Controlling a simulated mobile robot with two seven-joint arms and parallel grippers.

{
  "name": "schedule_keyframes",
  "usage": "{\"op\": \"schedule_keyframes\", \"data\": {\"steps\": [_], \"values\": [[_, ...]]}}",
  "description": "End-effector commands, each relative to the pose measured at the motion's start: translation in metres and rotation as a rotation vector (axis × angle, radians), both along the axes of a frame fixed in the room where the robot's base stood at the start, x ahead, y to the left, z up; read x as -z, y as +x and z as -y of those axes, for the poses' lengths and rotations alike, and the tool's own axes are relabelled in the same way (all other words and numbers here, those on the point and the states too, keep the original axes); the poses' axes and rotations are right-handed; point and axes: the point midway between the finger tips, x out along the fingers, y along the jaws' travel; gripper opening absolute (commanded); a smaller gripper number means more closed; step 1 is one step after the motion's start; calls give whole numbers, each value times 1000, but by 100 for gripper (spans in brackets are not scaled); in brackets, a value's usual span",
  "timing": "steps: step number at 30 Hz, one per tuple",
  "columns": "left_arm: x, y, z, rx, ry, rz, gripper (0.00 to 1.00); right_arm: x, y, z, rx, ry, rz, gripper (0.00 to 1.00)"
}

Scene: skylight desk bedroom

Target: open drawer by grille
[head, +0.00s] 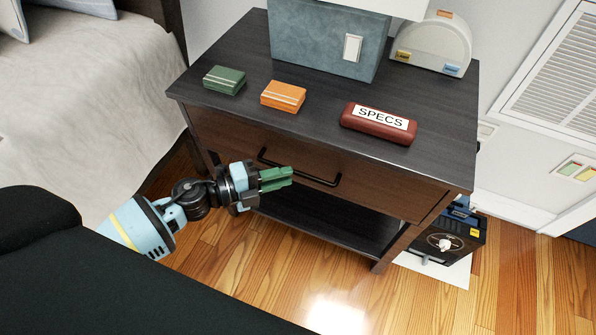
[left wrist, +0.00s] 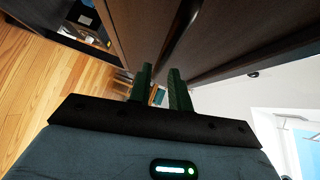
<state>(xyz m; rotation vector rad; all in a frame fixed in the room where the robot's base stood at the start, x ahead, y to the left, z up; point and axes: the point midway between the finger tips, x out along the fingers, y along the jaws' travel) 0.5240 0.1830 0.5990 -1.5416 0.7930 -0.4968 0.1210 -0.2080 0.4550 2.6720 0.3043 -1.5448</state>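A dark wooden nightstand has one brown drawer (head: 380,192), whose front looks shut. A black bar handle (head: 315,178) runs across the drawer front. The white slatted grille (head: 560,75) is on the wall to the right. My left gripper (head: 291,176) is in front of the drawer, its green fingers close to the handle's left half. I cannot tell whether they touch it. In the left wrist view the fingers (left wrist: 161,73) stand apart with nothing clearly between them, and the brown furniture front (left wrist: 225,35) is beside them. My right gripper is not in view.
On the nightstand top (head: 310,125) are a green box (head: 224,80), an orange box (head: 283,96), a SPECS case (head: 378,122) and a blue-grey block (head: 322,38). A bed (head: 85,100) is at left. A black box (head: 445,240) stands on the floor at right.

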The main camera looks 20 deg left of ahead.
Motion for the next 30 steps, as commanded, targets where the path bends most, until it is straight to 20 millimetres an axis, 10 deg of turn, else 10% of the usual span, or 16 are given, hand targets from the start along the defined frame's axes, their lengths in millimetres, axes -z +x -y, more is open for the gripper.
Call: {"op": "schedule_keyframes", "data": {"steps": [20, 30], "values": [[6, 29, 32, -1, 0, -1, 20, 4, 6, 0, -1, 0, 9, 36], [6, 29, 32, -1, 0, -1, 0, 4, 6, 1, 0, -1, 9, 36]]}}
